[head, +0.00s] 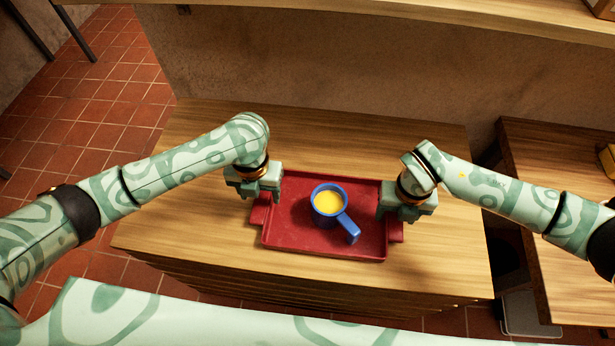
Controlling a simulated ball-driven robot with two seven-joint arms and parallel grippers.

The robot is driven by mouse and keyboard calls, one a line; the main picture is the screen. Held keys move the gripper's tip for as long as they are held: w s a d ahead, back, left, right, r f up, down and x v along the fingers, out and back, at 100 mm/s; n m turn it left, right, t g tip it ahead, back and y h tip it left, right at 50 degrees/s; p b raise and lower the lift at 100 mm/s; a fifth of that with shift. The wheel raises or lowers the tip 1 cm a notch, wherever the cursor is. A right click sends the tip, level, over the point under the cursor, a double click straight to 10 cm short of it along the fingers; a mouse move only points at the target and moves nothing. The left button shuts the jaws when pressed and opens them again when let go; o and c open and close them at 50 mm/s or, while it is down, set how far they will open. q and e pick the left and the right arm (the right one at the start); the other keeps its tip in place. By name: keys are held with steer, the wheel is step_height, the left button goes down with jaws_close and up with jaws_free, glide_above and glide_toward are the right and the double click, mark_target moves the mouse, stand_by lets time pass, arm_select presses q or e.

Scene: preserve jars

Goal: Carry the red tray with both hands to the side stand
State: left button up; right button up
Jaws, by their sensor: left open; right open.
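The red tray (285,240) lies on a wooden cabinet top in the middle of the head view, with a handle tab at its left and right ends. A blue mug (342,222) with yellow contents stands upright on it. My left gripper (258,194) is open at the tray's left end, above or beside the left handle. My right gripper (404,213) is open at the right end, above or beside the right handle. The fingertips partly hide the handles, and I cannot tell whether they touch the tray.
The wooden cabinet top (190,230) has bare room left and right of the tray. Another wooden surface (565,270) stands at the right across a dark gap, with a yellow object (608,160) at its far edge. A wooden shelf (400,12) runs along the back above the wall.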

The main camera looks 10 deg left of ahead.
steer(key=shift+r, duration=0.45)
arm_select(q)
step_height(320, 180, up, 10)
steer(key=shift+f, duration=0.2)
arm_select(e)
step_height(320, 180, up, 11)
steer(key=shift+w, duration=0.2)
arm_select(q)
steer(key=shift+w, duration=0.1)
